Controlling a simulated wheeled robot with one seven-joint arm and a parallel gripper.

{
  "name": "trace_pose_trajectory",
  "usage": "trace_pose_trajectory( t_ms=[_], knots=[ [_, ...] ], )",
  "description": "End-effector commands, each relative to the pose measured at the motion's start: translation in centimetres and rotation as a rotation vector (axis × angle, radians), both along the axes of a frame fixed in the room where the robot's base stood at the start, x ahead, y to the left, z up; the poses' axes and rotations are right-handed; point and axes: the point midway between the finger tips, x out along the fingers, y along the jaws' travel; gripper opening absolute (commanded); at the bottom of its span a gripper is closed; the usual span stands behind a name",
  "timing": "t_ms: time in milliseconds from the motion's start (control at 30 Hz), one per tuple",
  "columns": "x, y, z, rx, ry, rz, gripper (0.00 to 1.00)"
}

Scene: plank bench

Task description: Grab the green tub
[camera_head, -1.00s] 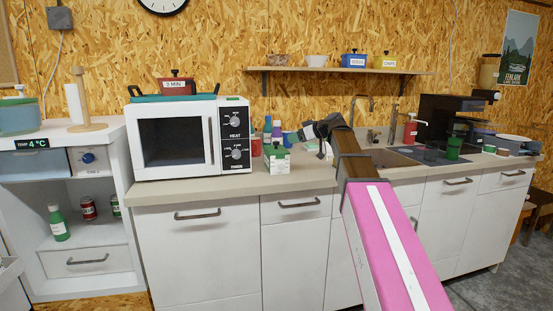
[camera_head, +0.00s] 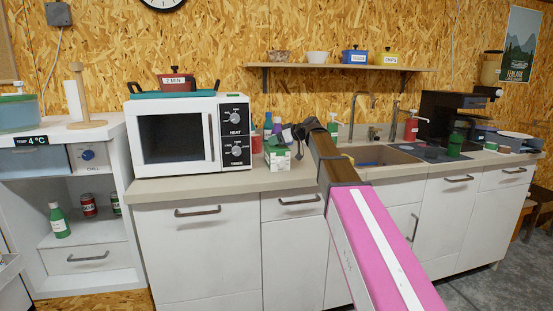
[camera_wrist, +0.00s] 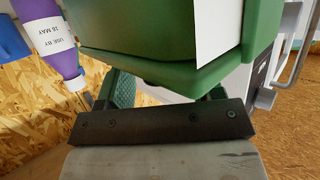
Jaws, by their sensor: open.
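The green tub (camera_head: 279,161), with a white label on its front, stands on the counter right of the microwave. In the wrist view the green tub (camera_wrist: 160,55) fills the top middle, large and very close, its white label at upper right. My gripper (camera_head: 290,137) is at the tub's upper part in the head view and partly covers it. In the wrist view my gripper (camera_wrist: 167,90) is open, one finger to each side below the tub. The tub hides the fingertips. I cannot tell whether the fingers touch it.
A purple bottle (camera_wrist: 52,42) with a use-by label stands close at left in the wrist view. The microwave (camera_head: 188,138) is left of the tub, with a red can (camera_head: 256,144) between. The sink (camera_head: 380,156) lies to the right. A shelf (camera_head: 345,67) hangs above.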

Motion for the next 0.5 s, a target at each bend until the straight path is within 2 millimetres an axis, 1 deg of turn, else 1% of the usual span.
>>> trace_pose_trajectory(
  t_ms=[67, 267, 300, 367, 400, 433, 467, 500],
  knots=[
    [0.27, 0.42, -0.22, -0.001, 0.000, 0.000, 0.60],
    [0.22, 0.42, -0.24, 0.000, 0.000, 0.000, 0.60],
    [0.21, 0.42, -0.24, -0.001, 0.000, 0.000, 0.47],
    [0.22, 0.42, -0.24, 0.000, 0.000, 0.000, 0.28],
    [0.22, 0.42, -0.24, 0.000, 0.000, 0.000, 0.15],
    [0.21, 0.42, -0.24, -0.001, 0.000, 0.000, 0.05],
    [0.21, 0.42, -0.24, -0.001, 0.000, 0.000, 0.00],
    [0.21, 0.42, -0.24, -0.001, 0.000, 0.000, 0.00]
  ],
)
